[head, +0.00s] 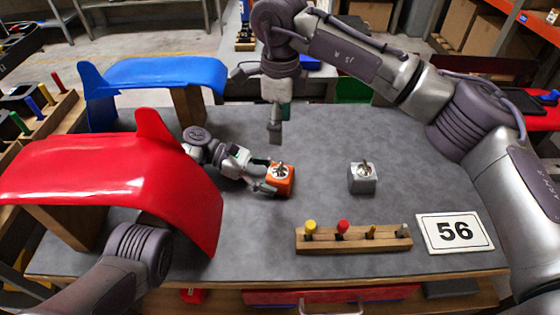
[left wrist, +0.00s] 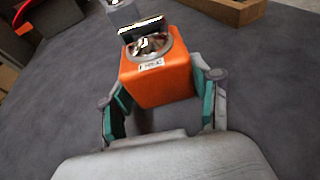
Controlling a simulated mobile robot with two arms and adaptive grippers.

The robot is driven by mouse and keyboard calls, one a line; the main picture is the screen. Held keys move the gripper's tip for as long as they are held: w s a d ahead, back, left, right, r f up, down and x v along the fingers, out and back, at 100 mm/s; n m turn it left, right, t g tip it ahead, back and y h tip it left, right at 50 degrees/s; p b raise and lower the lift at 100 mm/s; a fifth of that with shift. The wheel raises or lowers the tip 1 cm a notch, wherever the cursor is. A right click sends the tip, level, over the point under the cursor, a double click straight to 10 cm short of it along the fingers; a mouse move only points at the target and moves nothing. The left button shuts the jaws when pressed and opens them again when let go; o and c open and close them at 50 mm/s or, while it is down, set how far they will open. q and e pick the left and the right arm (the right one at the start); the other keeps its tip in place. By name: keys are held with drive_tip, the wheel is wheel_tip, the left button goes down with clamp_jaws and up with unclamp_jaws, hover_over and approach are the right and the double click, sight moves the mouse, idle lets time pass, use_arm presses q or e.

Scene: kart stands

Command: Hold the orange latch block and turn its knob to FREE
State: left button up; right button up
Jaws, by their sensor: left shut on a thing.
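The orange latch block (head: 280,183) is near the middle of the grey table. My left gripper (head: 266,187) is shut on it from the left. In the left wrist view the block (left wrist: 157,80) sits between the two teal-padded fingers. Its metal knob (left wrist: 148,44) has a flat upright bar and stands uncovered on top. A small white label on the block is too blurred to read surely. My right gripper (head: 275,129) points down, behind and above the block, apart from the knob. I cannot tell whether it is open.
A grey block with a knob (head: 362,178) stands to the right. A red panel (head: 110,175) and a blue panel (head: 160,73) stand left. The table between the blocks is clear.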

sight(281, 166)
wheel_tip(281, 166, down, 12)
drive_tip(key=shift+d+r, duration=0.1)
idle(0.5)
drive_tip(key=c, duration=1.2)
drive_tip(key=shift+o, duration=0.2)
